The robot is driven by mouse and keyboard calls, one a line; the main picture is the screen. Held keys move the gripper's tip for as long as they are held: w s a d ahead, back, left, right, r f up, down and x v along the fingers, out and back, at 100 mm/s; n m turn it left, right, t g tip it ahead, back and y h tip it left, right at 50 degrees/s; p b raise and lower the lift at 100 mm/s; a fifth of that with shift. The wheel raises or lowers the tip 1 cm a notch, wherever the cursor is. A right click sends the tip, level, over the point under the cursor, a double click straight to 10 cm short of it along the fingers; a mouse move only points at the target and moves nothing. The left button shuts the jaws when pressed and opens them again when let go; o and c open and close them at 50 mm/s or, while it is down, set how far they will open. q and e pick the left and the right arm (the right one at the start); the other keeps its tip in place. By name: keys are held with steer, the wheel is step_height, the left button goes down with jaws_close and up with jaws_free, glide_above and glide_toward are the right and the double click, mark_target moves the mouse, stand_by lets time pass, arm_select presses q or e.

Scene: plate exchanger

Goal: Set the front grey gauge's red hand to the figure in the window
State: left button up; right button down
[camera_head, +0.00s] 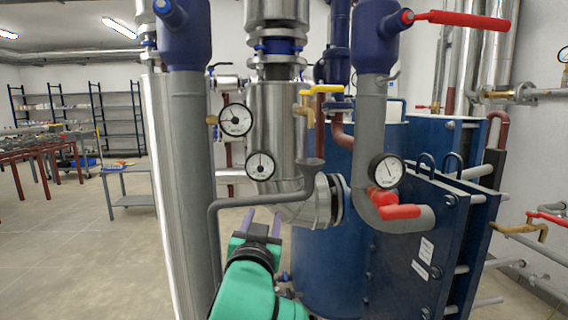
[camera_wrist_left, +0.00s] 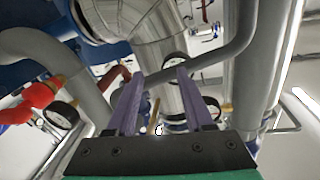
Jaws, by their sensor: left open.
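Three round white-faced gauges with dark rims show in the head view. One gauge (camera_head: 235,119) is at the upper left with a red hand, and a second gauge (camera_head: 260,165) sits just below it, also with a red mark. A third gauge (camera_head: 386,170) is on the grey pipe at the right; its hand looks dark. Figures and any window are too small to read, and I cannot tell which gauge is the front grey one. My left gripper (camera_head: 263,220) is open and empty, below the second gauge and apart from it. My right gripper is not in view.
A thin grey pipe (camera_head: 260,201) bends across just above my left gripper. A thick grey pipe (camera_head: 190,180) stands to its left. Red-handled valves (camera_head: 466,20) and a blue plate exchanger (camera_head: 400,250) are at the right. Open floor (camera_head: 80,260) lies at the left.

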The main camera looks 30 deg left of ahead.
arm_select(q)
step_height(320, 180, up, 6)
steer(key=s+n+t+y+p, duration=0.1)
steer(key=s+n+y, duration=0.1)
steer(key=n+y, duration=0.3)
glide_toward(235, 122)
steer(key=shift+m+t, duration=0.3)
steer(key=p+x, duration=0.3)
steer(key=x, duration=0.5)
steer(key=shift+w+a+f, duration=0.1)
steer(key=shift+w+a, duration=0.05)
steer(key=shift+a, duration=0.05)
jaws_close()
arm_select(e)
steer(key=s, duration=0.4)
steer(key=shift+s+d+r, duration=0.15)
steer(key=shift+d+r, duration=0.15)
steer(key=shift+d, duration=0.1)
